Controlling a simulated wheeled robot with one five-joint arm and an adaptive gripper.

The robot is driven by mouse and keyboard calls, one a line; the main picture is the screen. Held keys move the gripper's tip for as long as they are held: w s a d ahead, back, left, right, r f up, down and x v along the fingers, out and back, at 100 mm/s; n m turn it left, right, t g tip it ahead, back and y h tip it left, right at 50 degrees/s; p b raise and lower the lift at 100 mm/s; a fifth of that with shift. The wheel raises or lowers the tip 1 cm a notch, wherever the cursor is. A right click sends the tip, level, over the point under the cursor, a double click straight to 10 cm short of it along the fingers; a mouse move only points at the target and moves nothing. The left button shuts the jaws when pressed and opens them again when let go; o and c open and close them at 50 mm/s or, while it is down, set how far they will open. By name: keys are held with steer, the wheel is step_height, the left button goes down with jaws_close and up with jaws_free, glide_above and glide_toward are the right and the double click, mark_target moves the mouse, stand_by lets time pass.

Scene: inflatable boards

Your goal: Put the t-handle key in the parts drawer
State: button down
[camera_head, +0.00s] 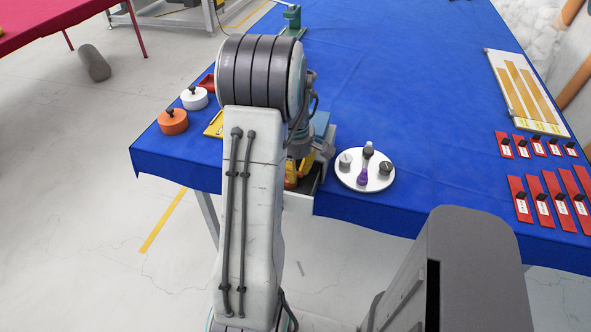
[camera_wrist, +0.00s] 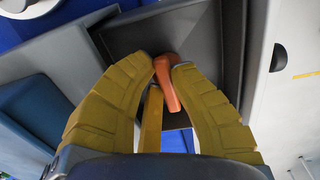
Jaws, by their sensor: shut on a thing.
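The t-handle key (camera_wrist: 168,82) shows an orange handle between my yellow fingertips in the wrist view. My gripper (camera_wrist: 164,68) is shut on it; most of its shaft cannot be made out. The parts drawer (camera_wrist: 232,45) lies behind the fingertips as an open dark grey box, with the key in front of its opening. I cannot tell how deep the key is in it. In the head view my gripper (camera_head: 296,174) is at the table's front edge over the pulled-out drawer (camera_head: 300,204), partly hidden by my arm.
A round white plate (camera_head: 350,183) with knobs and a purple item stands just right of the drawer. An orange lidded pot (camera_head: 173,122) and a white one (camera_head: 194,98) stand left. Red labelled plates (camera_head: 541,200) lie far right. The blue table's middle is clear.

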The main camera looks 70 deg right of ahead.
steer(key=shift+f, duration=0.15)
steer(key=c, duration=1.5)
jaws_free()
steer(key=shift+c, duration=0.2)
steer(key=shift+r, duration=0.2)
step_height(320, 180, up, 12)
steer(key=shift+a, duration=0.3)
